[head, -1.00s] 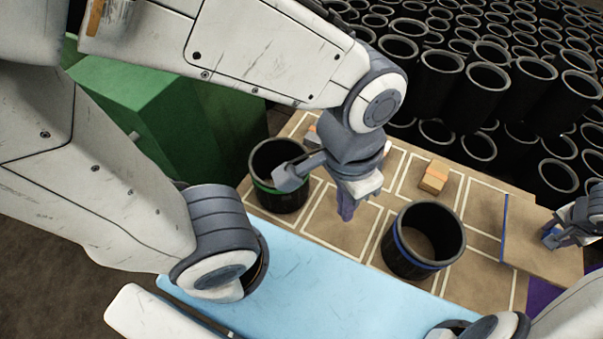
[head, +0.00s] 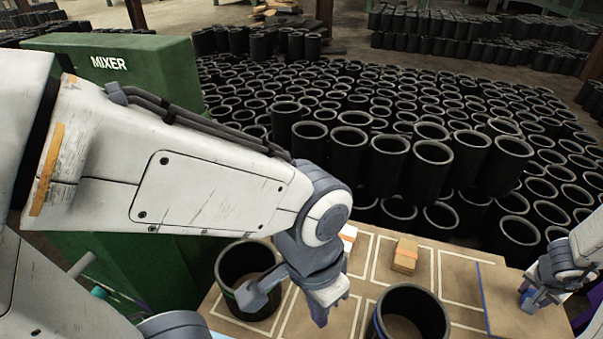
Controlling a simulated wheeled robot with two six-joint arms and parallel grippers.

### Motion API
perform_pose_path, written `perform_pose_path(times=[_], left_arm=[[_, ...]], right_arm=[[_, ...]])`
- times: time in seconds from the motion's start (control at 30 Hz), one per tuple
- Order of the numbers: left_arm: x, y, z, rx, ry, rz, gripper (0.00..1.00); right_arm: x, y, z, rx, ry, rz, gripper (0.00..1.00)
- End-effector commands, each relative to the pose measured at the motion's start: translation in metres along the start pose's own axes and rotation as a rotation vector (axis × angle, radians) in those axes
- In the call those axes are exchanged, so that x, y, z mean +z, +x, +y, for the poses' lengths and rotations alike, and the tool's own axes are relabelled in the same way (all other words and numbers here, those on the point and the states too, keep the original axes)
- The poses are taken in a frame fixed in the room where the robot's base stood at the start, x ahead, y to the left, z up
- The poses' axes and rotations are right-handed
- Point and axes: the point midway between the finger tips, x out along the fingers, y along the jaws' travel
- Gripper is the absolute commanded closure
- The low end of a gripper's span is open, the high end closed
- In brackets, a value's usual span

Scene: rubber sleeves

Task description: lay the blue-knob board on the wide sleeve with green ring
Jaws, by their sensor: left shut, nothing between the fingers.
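The black wide sleeve with a green ring (head: 232,300) stands upright on the work table, left of centre. My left gripper (head: 321,316) is shut and empty, pointing down just right of that sleeve and partly in front of its right side. The brown board (head: 505,298), with a blue left edge, is at the right side of the table. My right gripper (head: 532,297) is over its right part, at a small blue piece that looks like its knob. The fingers are too small to tell whether they grip it.
Another black sleeve with a blue ring (head: 378,322) stands right of my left gripper, cut by the lower edge. A small orange-and-tan block (head: 405,256) lies in a marked table cell. A green mixer (head: 120,80) stands left. Many black sleeves fill the floor behind.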

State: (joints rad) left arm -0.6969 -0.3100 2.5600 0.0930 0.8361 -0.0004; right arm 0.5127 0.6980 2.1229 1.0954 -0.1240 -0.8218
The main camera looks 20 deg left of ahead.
Motion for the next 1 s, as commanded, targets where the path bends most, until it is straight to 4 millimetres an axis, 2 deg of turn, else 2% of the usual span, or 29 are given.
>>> perform_pose_path(times=[0.13,0.23,0.37,0.5,0.7,0.9,1.0], left_arm=[[0.0,-0.004,0.0,0.0,0.0,0.0,1.0],[-0.001,-0.013,0.001,0.0,0.0,0.0,1.0],[-0.002,-0.033,0.002,0.0,0.0,0.0,1.0],[-0.003,-0.054,0.004,0.0,0.0,0.0,1.0],[-0.004,-0.076,0.005,0.0,0.0,0.0,1.0],[-0.005,-0.088,0.006,0.0,0.0,0.0,1.0],[-0.005,-0.089,0.006,0.0,0.0,0.0,1.0]], right_arm=[[0.0,-0.005,-0.005,-0.006,-0.016,0.002,1.0],[0.002,-0.017,-0.023,-0.025,-0.074,0.006,1.0],[0.013,-0.046,-0.062,-0.076,-0.211,0.012,1.0],[0.034,-0.081,-0.11,-0.146,-0.384,0.016,1.0],[0.07,-0.123,-0.16,-0.237,-0.591,0.011,1.0],[0.096,-0.148,-0.184,-0.294,-0.713,0.004,1.0],[0.103,-0.157,-0.185,-0.306,-0.738,0.003,1.0]])
